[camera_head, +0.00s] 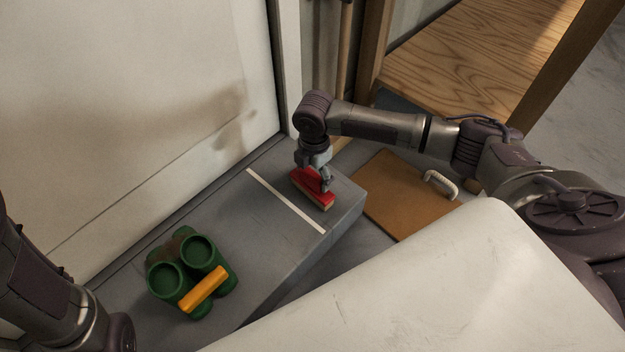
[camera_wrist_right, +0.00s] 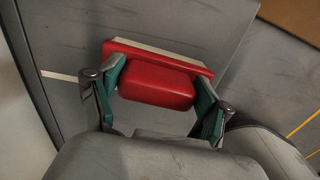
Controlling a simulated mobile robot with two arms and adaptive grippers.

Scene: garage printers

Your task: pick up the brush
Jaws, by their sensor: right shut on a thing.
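The brush (camera_head: 318,193) has a red body and handle with a pale strip of bristles along its lower edge. It is at the right end of a grey ledge, beyond a white line. My right gripper (camera_head: 319,176) comes down from above and is shut on the brush. In the right wrist view the brush (camera_wrist_right: 157,85) sits between the two green-padded fingers of my right gripper (camera_wrist_right: 160,95). I cannot tell whether the brush touches the ledge. My left arm shows at the lower left, but its gripper is out of view.
Green binoculars (camera_head: 190,272) with a yellow bar lie on the grey ledge (camera_head: 265,245), left of the brush. A brown board (camera_head: 395,195) with a white handle (camera_head: 440,184) lies to the right. A white wall panel (camera_head: 130,100) rises behind the ledge.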

